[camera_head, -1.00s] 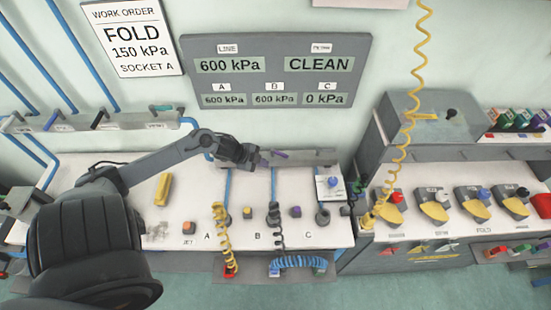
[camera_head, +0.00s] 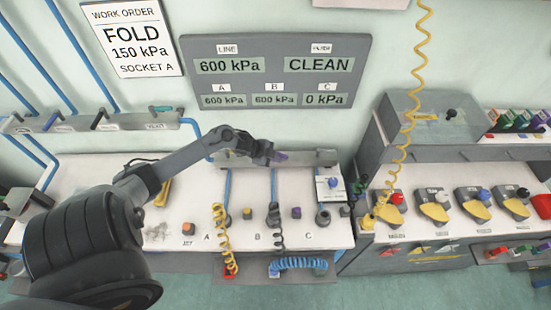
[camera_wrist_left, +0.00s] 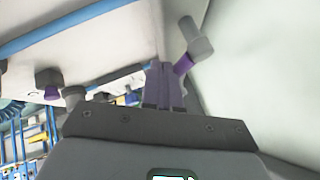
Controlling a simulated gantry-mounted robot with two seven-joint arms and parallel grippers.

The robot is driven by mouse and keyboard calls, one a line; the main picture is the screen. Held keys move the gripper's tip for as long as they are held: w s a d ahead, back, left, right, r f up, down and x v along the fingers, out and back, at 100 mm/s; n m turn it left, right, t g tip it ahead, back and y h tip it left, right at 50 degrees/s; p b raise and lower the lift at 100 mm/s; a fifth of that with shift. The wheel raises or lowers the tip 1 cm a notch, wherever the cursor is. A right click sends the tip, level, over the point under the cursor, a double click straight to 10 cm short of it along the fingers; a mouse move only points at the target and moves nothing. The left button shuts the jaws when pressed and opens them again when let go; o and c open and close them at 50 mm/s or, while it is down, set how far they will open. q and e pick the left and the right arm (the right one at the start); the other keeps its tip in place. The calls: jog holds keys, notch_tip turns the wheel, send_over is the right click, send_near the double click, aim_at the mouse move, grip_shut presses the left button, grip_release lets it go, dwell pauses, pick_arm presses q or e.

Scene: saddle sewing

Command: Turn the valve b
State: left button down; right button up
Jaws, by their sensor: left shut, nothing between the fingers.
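A purple valve lever (camera_head: 280,157) sits on the grey rail behind the bench, above the middle blue pipe. I take it for valve b, but no letter on it is readable. The panel (camera_head: 277,70) reads 600 kPa for A and B, and 0 kPa for C. My left gripper (camera_head: 267,153) is at the rail, right beside the lever. In the left wrist view its fingers (camera_wrist_left: 165,86) are shut with nothing between them. A grey knob with a purple collar (camera_wrist_left: 185,64) is just right of the fingertips; contact cannot be told. My right gripper is not in view.
Another yellow coil (camera_head: 405,130) hangs at right. A grey machine (camera_head: 440,120) stands right of the bench. A work order sign (camera_head: 132,38) hangs at upper left.

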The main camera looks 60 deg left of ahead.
pick_arm(q)
jog(key=shift+r, duration=0.1)
jog(key=shift+w+d+n+p, duration=0.1)
jog(key=shift+w+n+p, duration=0.05)
jog(key=shift+n+p, duration=0.3)
jog(key=shift+y, duration=0.4)
jog(key=w+n+y+p, duration=0.1)
jog(key=n, duration=0.1)
jog(key=w+n+y+p, duration=0.1)
jog(key=n+p, duration=0.1)
jog(key=shift+p, duration=0.3)
jog(key=shift+w, duration=0.15)
dwell(0.5)
